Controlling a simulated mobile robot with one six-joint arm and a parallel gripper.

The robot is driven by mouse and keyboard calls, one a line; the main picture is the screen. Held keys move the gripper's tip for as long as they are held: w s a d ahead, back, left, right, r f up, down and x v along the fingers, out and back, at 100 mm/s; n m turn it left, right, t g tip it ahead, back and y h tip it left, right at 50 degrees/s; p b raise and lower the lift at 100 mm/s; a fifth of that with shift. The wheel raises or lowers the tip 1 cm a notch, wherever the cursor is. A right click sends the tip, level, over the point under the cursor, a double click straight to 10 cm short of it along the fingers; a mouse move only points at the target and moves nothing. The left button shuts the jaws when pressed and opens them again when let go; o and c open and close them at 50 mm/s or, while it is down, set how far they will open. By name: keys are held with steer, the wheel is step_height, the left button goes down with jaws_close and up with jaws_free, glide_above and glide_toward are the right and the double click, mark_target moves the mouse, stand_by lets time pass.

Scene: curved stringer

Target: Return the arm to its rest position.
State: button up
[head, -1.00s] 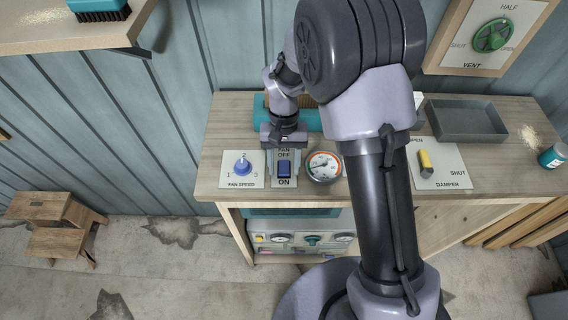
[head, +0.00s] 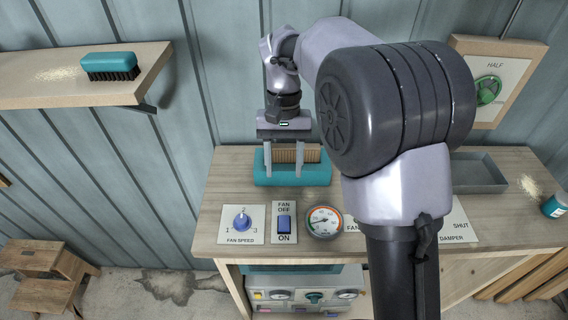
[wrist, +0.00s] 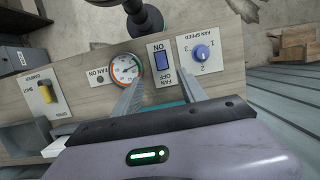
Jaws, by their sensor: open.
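My gripper (head: 283,160) is open and empty in the head view, its two fingers pointing down in front of the teal brush with tan bristles (head: 310,174) at the back of the bench. The arm rises from the lower right and bends over to the left. In the wrist view my gripper (wrist: 160,95) shows its two fingers spread, with the fan switch (wrist: 162,62) and the fan speed knob (wrist: 201,52) beyond them. I cannot tell whether the fingers touch the brush. My arm hides part of the bench and the damper panel.
The wooden bench (head: 225,195) carries the gauge (head: 323,221) and a grey tray (head: 480,175). A wall shelf (head: 60,87) with another teal brush (head: 110,66) is at the upper left. The vent panel (head: 488,90) is at the upper right. A step stool (head: 40,262) stands on the floor.

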stand_by(0.4)
steer(key=s+d+r+m+t+y, duration=0.1)
steer(key=s+d+r+t, duration=0.3)
steer(key=r, duration=0.4)
steer(key=s+d+r+m+t, duration=0.1)
steer(key=s+d+r+t, duration=0.15)
steer(key=s, duration=0.45)
steer(key=s+d+r+m+t, duration=0.1)
steer(key=s+d+m+t, duration=0.1)
steer(key=s+t, duration=0.35)
steer(key=s+f+g+b, duration=0.1)
steer(key=s+f+b, duration=0.1)
steer(key=f+b, duration=1.8)
steer(key=s+f+g+b, duration=0.2)
steer(key=f+b, duration=1.8)
steer(key=f, duration=0.4)
steer(key=shift+s+f+y+b, duration=0.15)
steer(key=shift+s+y+b, duration=0.15)
steer(key=shift+y+b, duration=0.1)
